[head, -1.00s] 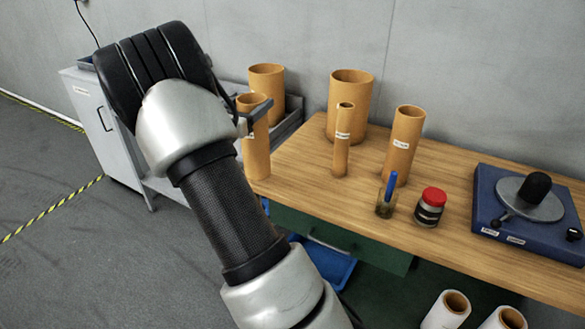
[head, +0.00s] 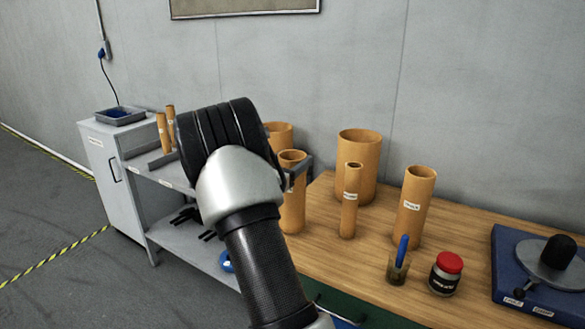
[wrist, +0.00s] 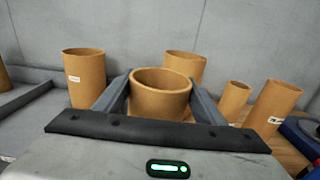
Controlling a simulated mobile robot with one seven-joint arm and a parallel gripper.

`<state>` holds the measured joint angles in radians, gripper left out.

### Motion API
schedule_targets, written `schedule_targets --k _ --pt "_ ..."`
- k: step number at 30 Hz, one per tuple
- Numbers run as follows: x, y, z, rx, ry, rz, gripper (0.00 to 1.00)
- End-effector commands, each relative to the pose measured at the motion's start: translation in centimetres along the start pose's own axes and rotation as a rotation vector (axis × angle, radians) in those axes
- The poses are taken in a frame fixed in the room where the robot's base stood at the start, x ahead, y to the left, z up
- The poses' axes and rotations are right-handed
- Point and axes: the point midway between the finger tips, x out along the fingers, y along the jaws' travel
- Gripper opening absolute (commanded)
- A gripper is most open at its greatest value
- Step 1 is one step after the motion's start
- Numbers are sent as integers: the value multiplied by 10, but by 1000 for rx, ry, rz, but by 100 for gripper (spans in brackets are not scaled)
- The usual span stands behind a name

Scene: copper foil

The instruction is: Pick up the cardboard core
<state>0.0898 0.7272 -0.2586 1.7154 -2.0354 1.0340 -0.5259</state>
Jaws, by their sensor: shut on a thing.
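The cardboard core is a brown open-topped tube (head: 292,205) at the left end of the wooden table. In the wrist view, the same core (wrist: 160,100) stands between the two grey fingers of my gripper (wrist: 165,98), with its open mouth up. My gripper (head: 297,172) is shut on it near its top. In the head view my wrist covers part of the gripper. I cannot tell whether the core's bottom touches the table.
A slim labelled tube (head: 350,205), a wide tube (head: 358,165) and a labelled tube (head: 412,207) stand to the right. Another tube (head: 280,132) is behind the held core. A glass with a blue item (head: 398,268), a red-lidded jar (head: 446,272) and a blue turntable device (head: 530,270) are further right.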

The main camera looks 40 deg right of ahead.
Motion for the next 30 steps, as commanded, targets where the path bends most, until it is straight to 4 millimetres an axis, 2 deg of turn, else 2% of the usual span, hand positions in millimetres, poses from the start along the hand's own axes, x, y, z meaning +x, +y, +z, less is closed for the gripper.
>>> schedule_targets --k 3,14,15,17,28,30 --pt "1 -1 -16 -2 -2 -2 20" --pt "0 0 -21 0 -2 -1 20" --pt "0 0 -20 0 -1 0 70" --pt "0 0 -20 0 0 0 81" --pt "0 0 -14 0 -1 -1 82" --pt "-8 1 -17 0 0 2 82"
